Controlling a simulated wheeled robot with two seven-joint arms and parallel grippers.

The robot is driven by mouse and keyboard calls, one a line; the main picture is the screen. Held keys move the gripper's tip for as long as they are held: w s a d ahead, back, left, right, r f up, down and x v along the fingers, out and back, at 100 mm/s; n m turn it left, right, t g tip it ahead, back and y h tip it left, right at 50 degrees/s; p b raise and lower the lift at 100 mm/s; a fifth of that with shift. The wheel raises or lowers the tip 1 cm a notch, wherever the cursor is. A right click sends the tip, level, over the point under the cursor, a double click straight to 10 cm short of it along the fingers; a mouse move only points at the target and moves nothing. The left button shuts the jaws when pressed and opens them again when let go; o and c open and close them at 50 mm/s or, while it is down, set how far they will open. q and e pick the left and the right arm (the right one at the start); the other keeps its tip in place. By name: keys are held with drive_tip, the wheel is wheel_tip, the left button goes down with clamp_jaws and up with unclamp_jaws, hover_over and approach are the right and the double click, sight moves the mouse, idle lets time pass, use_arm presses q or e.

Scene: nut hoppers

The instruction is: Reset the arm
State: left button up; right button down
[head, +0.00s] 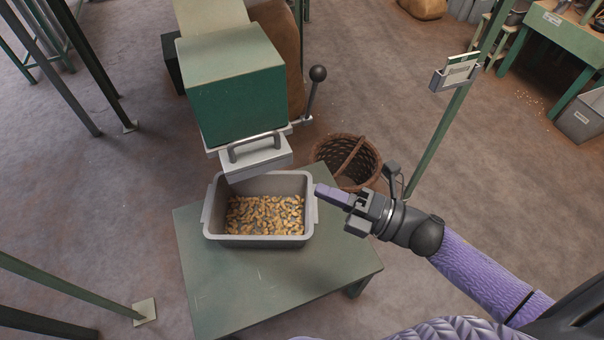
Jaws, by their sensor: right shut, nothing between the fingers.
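My right arm (490,272) comes in from the lower right, with a purple sleeve and dark wrist. My right gripper (322,190) is shut and empty, its purple fingers pointing left at the right rim of a grey bin (262,240). In this view the fingertips overlap or nearly meet the rim; I cannot tell whether they touch. The bin holds many brown nuts (265,213) and stands on a green table (215,292). My left gripper is not in view.
A green hopper (238,95) with a grey handled gate (257,155) stands over the bin's back edge. Its black-knobbed lever (317,75) sticks up at right. A wicker basket (340,150) and a green post (440,140) stand beyond the gripper.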

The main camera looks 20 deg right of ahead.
drive_tip(key=s+d+f+m+g+h, duration=0.1)
drive_tip(key=s+d+f+m+h, duration=0.25)
drive_tip(key=f+m, duration=0.4)
drive_tip(key=s+d+f+m+g+h, duration=0.15)
drive_tip(key=f+m+h, duration=0.35)
drive_tip(key=f, duration=0.5)
drive_tip(key=s+d+f+m+h, duration=0.35)
drive_tip(key=f+m+h, duration=0.2)
drive_tip(key=f, duration=0.25)
drive_tip(key=s+a+f+m+g, duration=0.1)
drive_tip(key=s+f+m+g, duration=0.2)
drive_tip(key=s, duration=0.4)
drive_tip(key=s+a+f+m+g+h, duration=0.1)
drive_tip(key=s+f+m+g, duration=0.2)
drive_tip(key=s, duration=0.5)
drive_tip(key=s+a+f+m+g, duration=0.1)
drive_tip(key=s+f+m+g, duration=0.2)
drive_tip(key=s, duration=0.5)
drive_tip(key=shift+a+f+g, duration=0.15)
drive_tip(key=shift+f+g, duration=0.3)
drive_tip(key=shift+f, duration=0.45)
drive_tip(key=shift+s, duration=0.1)
